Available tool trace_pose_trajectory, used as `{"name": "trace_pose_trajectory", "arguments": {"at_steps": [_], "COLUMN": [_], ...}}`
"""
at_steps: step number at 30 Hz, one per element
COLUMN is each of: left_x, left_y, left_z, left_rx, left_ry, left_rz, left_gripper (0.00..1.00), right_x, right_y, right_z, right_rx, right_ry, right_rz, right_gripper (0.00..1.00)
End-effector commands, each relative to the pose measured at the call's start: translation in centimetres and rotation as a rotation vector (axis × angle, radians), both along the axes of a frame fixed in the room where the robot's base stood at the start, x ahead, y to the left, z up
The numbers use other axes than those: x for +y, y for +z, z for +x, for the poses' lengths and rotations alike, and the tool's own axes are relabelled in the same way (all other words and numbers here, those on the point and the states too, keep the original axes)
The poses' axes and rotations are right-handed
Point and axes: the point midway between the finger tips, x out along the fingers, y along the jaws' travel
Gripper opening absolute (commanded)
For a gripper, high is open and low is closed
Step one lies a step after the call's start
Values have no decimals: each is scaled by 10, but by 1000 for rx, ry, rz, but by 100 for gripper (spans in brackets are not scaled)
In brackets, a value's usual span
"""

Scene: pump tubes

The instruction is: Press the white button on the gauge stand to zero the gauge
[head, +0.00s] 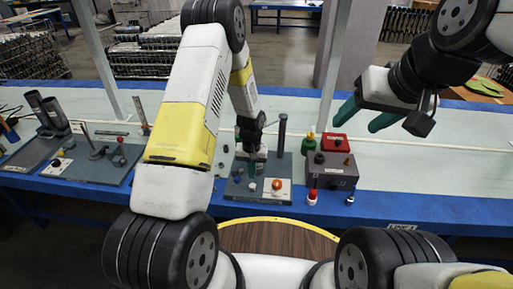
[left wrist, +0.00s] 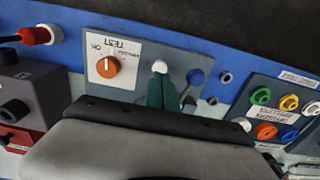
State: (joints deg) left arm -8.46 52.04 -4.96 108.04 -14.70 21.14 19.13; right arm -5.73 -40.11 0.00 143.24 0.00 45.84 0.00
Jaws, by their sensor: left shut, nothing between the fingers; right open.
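The gauge stand (head: 238,188) is a dark grey plate with a post, on the blue-edged bench at the middle of the head view. Its round white button (left wrist: 159,66) shows in the left wrist view, right of an orange knob (left wrist: 107,67) on a white label. My left gripper (head: 252,172) points down over the stand. Its green fingertips (left wrist: 162,88) are together and empty, right at the white button; I cannot tell whether they touch it. My right gripper (head: 361,116) is open and empty, raised over the bench at the right.
A dark box (head: 333,171) with a red block (head: 335,142) stands right of the stand. Red and white small parts lie before it. A board with coloured rings (left wrist: 265,131) shows at the right of the left wrist view.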

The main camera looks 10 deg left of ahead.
Motion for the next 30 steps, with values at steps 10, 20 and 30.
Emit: {"name": "trace_pose_trajectory", "arguments": {"at_steps": [10, 20, 30], "left_x": [0, 0, 0], "left_y": [-43, -46, -72], "left_z": [0, 0, -1], "left_rx": [0, -1, 1], "left_ry": [0, 0, 0], "left_rz": [1, 1, 0], "left_gripper": [0, 0, 0], "right_x": [0, 0, 0], "right_y": [0, 0, 0], "right_z": [0, 0, 0], "right_rx": [0, 0, 0], "right_ry": [0, 0, 0], "right_rz": [0, 0, 0], "right_gripper": [59, 59, 59]}}
